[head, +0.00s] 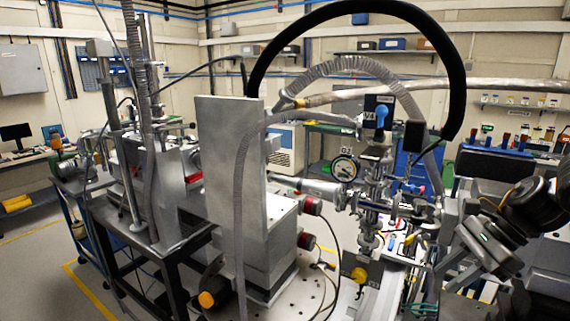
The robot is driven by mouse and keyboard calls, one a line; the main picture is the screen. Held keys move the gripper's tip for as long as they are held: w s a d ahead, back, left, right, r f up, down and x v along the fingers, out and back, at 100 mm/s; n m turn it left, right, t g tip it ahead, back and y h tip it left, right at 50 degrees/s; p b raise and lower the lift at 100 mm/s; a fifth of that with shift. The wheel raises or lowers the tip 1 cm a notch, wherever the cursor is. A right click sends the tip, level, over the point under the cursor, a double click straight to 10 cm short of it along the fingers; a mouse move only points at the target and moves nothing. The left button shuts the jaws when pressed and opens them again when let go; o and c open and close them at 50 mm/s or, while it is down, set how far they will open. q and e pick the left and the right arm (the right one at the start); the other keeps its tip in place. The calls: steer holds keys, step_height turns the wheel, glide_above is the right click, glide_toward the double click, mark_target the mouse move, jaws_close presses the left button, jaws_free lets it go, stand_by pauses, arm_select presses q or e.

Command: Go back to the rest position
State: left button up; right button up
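My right arm comes in from the right edge, and my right gripper (452,264) is low at the right, beside the valve assembly on the beamline bench. Its fingers are small and blend into the metal parts behind, so I cannot tell whether they are open or shut, or whether they hold anything. My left gripper is not in view.
Close on the left of the gripper stands a metal valve assembly (378,175) with a blue knob (381,116) and a round gauge (344,168). A thick black hose (262,62) arches above. A tall grey plate (228,165) stands mid-view. Open floor (40,265) shows at left.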

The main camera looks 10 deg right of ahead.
steer(key=w+a+f+m+t+h, duration=0.1)
steer(key=a+f+m+t+h, duration=0.3)
steer(key=f+m, duration=0.9)
steer(key=w+a+f+m+t+y, duration=0.15)
steer(key=f+m+t, duration=0.35)
steer(key=f+m, duration=0.7)
steer(key=s+a+f+m+g+h, duration=0.2)
steer(key=s+a+f+m+g, duration=0.25)
steer(key=s+m, duration=0.6)
steer(key=s+a+f+m+g+h, duration=0.25)
steer(key=s+a+f+m, duration=0.45)
steer(key=m, duration=0.7)
steer(key=s+f+g+b, duration=0.2)
steer(key=s+f+b, duration=0.1)
steer(key=f, duration=2.4)
steer(key=s+d+f+b, duration=0.1)
steer(key=s+f, duration=0.7)
steer(key=f, duration=0.1)
steer(key=s+d+f+g+b, duration=0.1)
steer(key=s+d+f, duration=0.1)
steer(key=s+f, duration=0.6)
steer(key=shift+s+d+f, duration=0.2)
steer(key=shift+d+f, duration=0.1)
steer(key=shift+f, duration=0.05)
